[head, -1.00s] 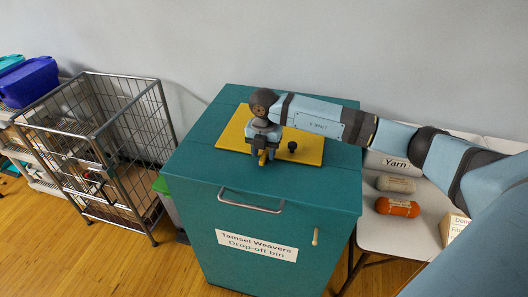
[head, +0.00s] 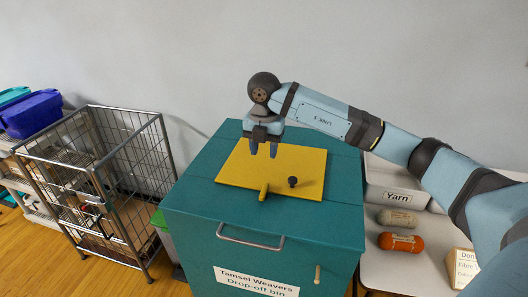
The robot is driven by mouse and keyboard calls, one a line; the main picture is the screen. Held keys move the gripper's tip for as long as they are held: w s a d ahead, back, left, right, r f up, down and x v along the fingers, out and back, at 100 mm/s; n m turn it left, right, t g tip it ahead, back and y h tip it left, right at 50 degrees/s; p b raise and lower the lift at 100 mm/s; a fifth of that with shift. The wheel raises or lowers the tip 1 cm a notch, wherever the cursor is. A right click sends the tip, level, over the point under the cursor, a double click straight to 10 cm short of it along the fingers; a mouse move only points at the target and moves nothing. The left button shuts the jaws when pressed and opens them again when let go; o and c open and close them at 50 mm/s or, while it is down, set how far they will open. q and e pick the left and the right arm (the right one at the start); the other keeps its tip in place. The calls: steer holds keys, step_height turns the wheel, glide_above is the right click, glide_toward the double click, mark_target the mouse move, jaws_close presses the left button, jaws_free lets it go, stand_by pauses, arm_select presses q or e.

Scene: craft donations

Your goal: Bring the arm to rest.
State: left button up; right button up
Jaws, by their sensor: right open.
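My right arm comes in from the right over the teal drop-off bin (head: 190,220). My right gripper (head: 263,151) points down, open and empty, above the back part of the yellow panel (head: 300,160) on the bin's top. A dark round knob (head: 292,181) and a small yellow handle-like piece (head: 264,191) are on the panel, in front of the gripper and apart from it. My left gripper is not in view.
A wire cage cart (head: 95,170) stands left of the bin. Blue tubs (head: 32,112) sit on a rack at far left. On the right, a table (head: 385,270) holds a box labelled Yarn (head: 396,195), an orange skein (head: 401,243), a pale skein (head: 396,218) and a cardboard sign (head: 463,267).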

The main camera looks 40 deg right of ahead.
stand_by(0.3)
steer(key=s+a+f+n+t+y+p, duration=0.1)
steer(key=s+a+y+p, duration=0.3)
steer(key=a+y, duration=0.7)
steer(key=s+a+f+t+y+p, duration=0.15)
steer(key=s+a+y, duration=0.6)
steer(key=a, duration=0.85)
steer(key=s+d+f+m+t+h+p, duration=0.3)
steer(key=s+f+m+h, duration=0.4)
steer(key=m, duration=0.5)
steer(key=s+d+f+m+t+h+p, duration=0.3)
steer(key=s+d+f+m+t+h, duration=0.2)
steer(key=s+f+m+h, duration=0.3)
step_height(320, 180, down, 4)
steer(key=d+m, duration=0.1)
steer(key=m, duration=0.3)
steer(key=shift+s+d, duration=0.25)
steer(key=shift+d, duration=0.15)
steer(key=shift+r+t, duration=0.1)
steer(key=shift+t, duration=0.15)
